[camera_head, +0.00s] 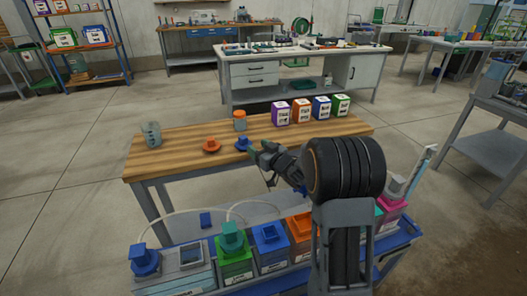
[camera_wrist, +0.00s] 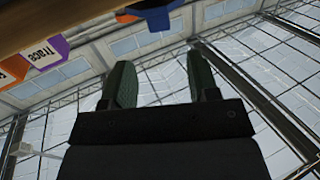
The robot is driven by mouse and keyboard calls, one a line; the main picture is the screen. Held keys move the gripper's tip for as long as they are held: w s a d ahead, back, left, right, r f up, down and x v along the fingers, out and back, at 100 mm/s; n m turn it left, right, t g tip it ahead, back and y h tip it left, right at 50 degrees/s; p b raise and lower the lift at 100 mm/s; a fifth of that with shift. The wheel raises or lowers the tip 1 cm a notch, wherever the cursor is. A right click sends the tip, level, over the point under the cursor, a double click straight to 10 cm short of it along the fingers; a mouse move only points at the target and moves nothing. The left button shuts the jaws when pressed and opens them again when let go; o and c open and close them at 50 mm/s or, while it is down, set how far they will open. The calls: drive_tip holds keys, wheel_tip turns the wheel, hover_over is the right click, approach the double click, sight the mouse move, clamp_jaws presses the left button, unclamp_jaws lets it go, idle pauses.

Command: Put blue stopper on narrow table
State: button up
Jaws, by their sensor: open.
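The blue stopper (camera_head: 243,144) rests on the wooden top of the narrow table (camera_head: 180,158), near its front edge and just right of an orange stopper (camera_head: 211,146). My gripper (camera_head: 254,149) is close to the blue stopper on its right side. In the wrist view my gripper (camera_wrist: 160,65) shows two green fingers spread apart with nothing between them. The blue stopper (camera_wrist: 155,9) shows there at the top edge, beyond the fingertips and partly cut off.
A grey beaker (camera_head: 151,134), an orange-lidded jar (camera_head: 239,120) and several labelled boxes (camera_head: 301,111) stand on the same table. In front is a blue-framed skid with coloured tanks (camera_head: 235,262) and hoses. Bare wood lies between the orange stopper and beaker.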

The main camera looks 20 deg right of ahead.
drive_tip(key=s+a+f+m+g+h, duration=0.1)
drive_tip(key=s+g, duration=0.6)
drive_tip(key=s, duration=0.8)
drive_tip(key=s+a+m+g+h, duration=0.2)
drive_tip(key=s+g+h, duration=0.3)
drive_tip(key=s, duration=1.1)
drive_tip(key=shift+a+f+m+g+h, duration=0.2)
drive_tip(key=shift+f+m+g+h, duration=0.2)
drive_tip(key=shift+m+g, duration=0.4)
